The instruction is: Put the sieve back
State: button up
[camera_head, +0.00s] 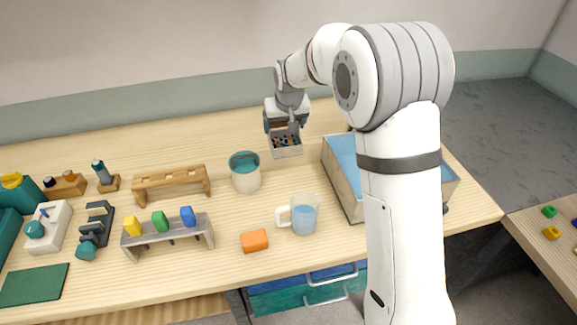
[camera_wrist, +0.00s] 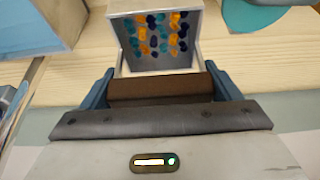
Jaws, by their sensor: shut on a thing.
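The sieve (camera_head: 287,151) is a small pale box with several orange, dark and teal beads in it. In the wrist view the sieve (camera_wrist: 191,65) lies ahead of the fingers, and its brown handle (camera_wrist: 155,88) is between them. My gripper (camera_head: 287,126) is shut on this handle, also in the wrist view (camera_wrist: 160,82). The sieve is over the back middle of the table, between a white pot and a blue-lined bin. Whether its underside touches the table cannot be told.
The white pot (camera_head: 246,181) with teal inside stands left of the sieve. The blue-lined bin (camera_head: 340,180) stands to the right, partly behind my arm. A jug (camera_head: 305,214) and an orange block (camera_head: 254,240) are in front. A wooden rack (camera_head: 171,181) and a grey rack (camera_head: 168,233) stand left.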

aim_at(285, 144)
notch_tip(285, 144, down, 6)
jog(key=shift+w+d+r+p, duration=0.1)
jog(key=shift+p, duration=0.45)
jog(key=shift+f+p, duration=0.35)
jog(key=shift+f, duration=1.9)
jog(key=shift+f, duration=0.15)
jog(key=o, duration=1)
jog(key=shift+o, duration=0.2)
